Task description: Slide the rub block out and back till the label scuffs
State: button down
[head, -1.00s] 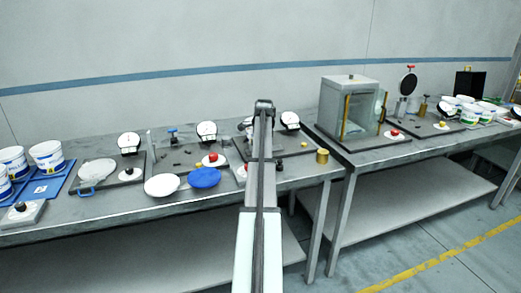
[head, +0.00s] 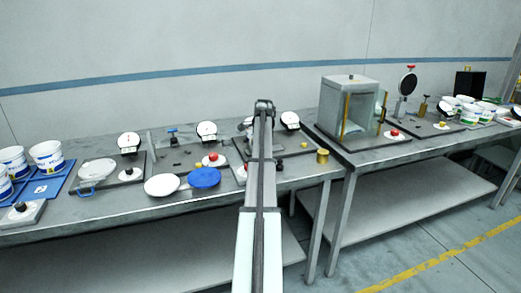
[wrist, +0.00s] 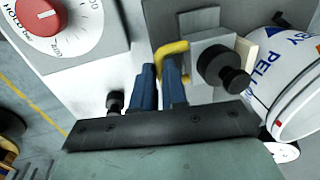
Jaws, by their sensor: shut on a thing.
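In the wrist view my gripper (wrist: 172,72), with blue fingers, is shut on the yellow handle (wrist: 168,54) of the rub block (wrist: 203,52). The block is grey-white, with a pale pad (wrist: 246,50) on its right side. A white tub (wrist: 292,88) with a blue-lettered label lies tilted just right of the pad. I cannot tell whether the pad touches the label, and no scuff is clear. A black knob (wrist: 222,68) stands in front of the block. In the head view my arm hides the gripper and the block.
A red dial (wrist: 40,12) on a white box is at upper left in the wrist view. A small black knob (wrist: 115,101) is left of my fingers. In the head view, white tubs (head: 46,156), a blue lid (head: 204,177) and a glass-fronted cabinet (head: 347,108) stand along the benches.

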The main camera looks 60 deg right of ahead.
jog(key=s+d, duration=0.5)
jog(key=shift+s+d, duration=0.2)
jog(key=shift+d, duration=0.1)
jog(key=c, duration=1.2)
grip_release()
jog(key=shift+a, duration=0.1)
jog(key=shift+o, duration=0.2)
notch_tip(320, 180, up, 14)
jog(key=s+a, duration=0.2)
jog(key=shift+f, duration=0.2)
